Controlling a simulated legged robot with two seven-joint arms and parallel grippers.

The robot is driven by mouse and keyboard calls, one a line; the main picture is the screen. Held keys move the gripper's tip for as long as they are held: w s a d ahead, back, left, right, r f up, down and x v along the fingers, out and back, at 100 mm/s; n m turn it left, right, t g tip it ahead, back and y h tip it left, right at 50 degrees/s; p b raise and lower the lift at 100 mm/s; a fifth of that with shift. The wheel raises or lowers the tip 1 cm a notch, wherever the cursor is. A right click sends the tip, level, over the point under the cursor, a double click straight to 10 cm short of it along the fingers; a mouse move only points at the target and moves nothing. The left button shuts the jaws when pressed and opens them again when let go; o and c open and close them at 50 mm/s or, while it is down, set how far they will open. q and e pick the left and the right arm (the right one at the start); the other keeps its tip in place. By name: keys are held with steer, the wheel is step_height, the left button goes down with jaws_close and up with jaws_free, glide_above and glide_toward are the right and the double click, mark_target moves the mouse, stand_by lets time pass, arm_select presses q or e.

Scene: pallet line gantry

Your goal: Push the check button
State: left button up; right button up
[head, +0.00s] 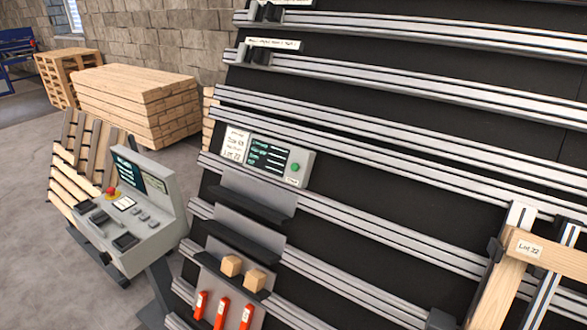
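A small grey panel box (305,170) is mounted on the rails of the slanted rack, left of the picture's middle. It has a dark screen (266,155) with lines of text and a round green button (295,167) on its right side. A small label sits under the green button, too small to read, so I cannot confirm that it is the check button. A paper card (235,144) is beside the screen. Neither of my grippers is in view, and nothing covers the green button.
A grey console (163,190) with a screen, several keys and a red button (111,191) stands at left. Red-handled tools (221,314) and wooden blocks (231,266) sit on holders below the panel. A wooden frame (545,249) labelled "Lot 22" is at right. Stacked timber (135,103) stands behind.

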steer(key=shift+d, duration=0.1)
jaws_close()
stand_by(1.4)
